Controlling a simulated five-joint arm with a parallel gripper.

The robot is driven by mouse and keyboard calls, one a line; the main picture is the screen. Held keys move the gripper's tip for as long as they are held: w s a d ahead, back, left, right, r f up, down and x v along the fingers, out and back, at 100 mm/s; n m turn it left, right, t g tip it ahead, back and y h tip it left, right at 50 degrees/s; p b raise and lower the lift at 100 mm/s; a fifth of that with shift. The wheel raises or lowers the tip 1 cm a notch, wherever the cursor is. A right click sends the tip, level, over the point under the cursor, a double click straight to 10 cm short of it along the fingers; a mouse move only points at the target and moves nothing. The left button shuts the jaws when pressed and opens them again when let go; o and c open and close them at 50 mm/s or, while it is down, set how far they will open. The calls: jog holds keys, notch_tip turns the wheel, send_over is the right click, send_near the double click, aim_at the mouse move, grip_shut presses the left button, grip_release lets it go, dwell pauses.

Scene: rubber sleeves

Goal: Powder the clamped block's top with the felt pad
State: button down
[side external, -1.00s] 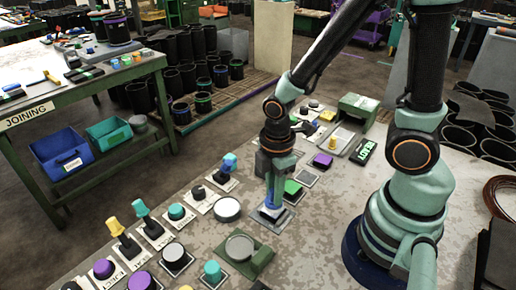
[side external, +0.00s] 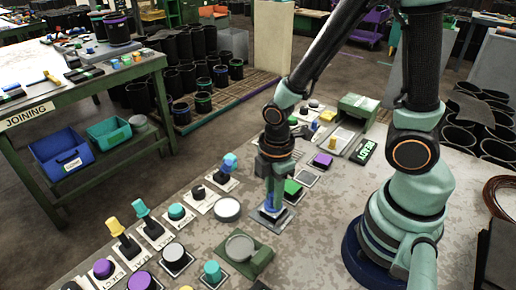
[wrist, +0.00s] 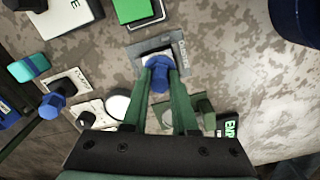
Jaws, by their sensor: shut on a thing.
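My gripper (side external: 272,206) points down and is shut on a blue handled piece (wrist: 158,73), which looks like the felt pad's grip. The blue piece stands on, or just over, a square grey plate (side external: 284,221); the plate's lettering in the wrist view (wrist: 184,50) is too small to read. The underside of the held piece is hidden. A green fixture (side external: 262,262) with a round grey top stands nearer the camera. A second green fixture (side external: 360,103) stands at the back, beside a pale block. I cannot tell for sure which holds the clamped block.
Knobs and levers on white plates, among them a yellow lever (side external: 115,227) and a teal knob (side external: 212,271), line the bench's left side. A white disc (side external: 227,209) lies left of my gripper. A green block (side external: 292,187) and a purple block (side external: 322,160) sit behind.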

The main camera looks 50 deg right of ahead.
jog(key=shift+w+r, duration=0.1)
jog(key=shift+w, duration=1.2)
jog(key=shift+a, duration=1.3)
jog(key=shift+s, duration=1.3)
jog(key=shift+d, duration=1.35)
jog(key=shift+w, duration=1.35)
jog(key=shift+a, duration=0.2)
